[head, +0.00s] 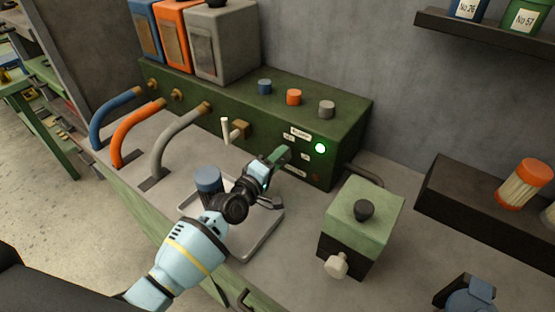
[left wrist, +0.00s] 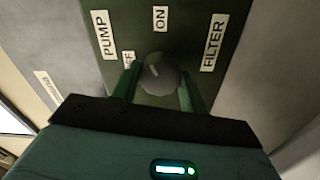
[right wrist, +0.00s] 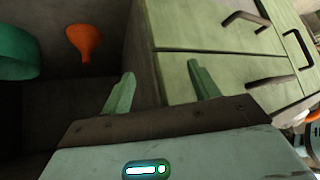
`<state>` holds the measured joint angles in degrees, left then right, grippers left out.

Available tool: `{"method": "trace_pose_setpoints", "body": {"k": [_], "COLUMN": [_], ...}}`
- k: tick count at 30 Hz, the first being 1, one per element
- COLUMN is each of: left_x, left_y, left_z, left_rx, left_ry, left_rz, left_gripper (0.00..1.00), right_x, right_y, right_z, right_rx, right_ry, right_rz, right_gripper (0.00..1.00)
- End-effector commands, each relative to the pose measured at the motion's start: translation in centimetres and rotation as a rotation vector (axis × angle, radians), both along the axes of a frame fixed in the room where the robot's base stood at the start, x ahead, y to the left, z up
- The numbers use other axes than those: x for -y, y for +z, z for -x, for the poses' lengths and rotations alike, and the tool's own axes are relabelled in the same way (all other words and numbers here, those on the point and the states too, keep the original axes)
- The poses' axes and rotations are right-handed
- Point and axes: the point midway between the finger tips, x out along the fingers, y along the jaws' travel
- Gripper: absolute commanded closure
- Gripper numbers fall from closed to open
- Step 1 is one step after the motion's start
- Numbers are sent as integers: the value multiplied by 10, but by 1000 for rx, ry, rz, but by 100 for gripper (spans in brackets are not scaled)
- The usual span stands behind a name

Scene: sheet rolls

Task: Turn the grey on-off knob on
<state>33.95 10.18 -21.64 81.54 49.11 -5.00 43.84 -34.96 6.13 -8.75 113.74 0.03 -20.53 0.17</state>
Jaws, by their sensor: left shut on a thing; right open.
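The grey on-off knob (left wrist: 160,77) sits on the green panel (left wrist: 118,22) in the left wrist view, between an ON label (left wrist: 160,18) and a partly hidden OFF label. A small pale mark shows on its face; its exact setting is hard to tell. My left gripper (left wrist: 157,88) is shut on the knob, one finger on each side. In the head view my left gripper (head: 281,157) is at the front of the green machine (head: 230,110) and hides the knob. My right gripper (right wrist: 160,88) is open and empty in the right wrist view.
A green lamp (head: 320,148) is lit on the machine front, right of my left gripper. A metal tray (head: 265,241) with a blue cup (head: 208,180) lies below my left arm. A green box (head: 366,205) stands at right. Drawers (right wrist: 215,75) show near my right gripper.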

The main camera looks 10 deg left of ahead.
Motion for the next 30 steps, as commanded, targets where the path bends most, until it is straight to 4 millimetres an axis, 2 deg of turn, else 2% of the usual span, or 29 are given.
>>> {"method": "trace_pose_setpoints", "body": {"k": [13,30], "left_x": [0,0], "left_y": [1,1], "left_z": [0,0], "left_rx": [128,172], "left_ry": [-1,-1], "left_rz": [-312,-419], "left_gripper": [80,80], "right_x": [3,2], "right_y": [1,1], "right_z": [-1,-1], "right_rx": [3,4], "right_ry": [10,8], "right_rz": [7,7], "right_gripper": [39,39]}}
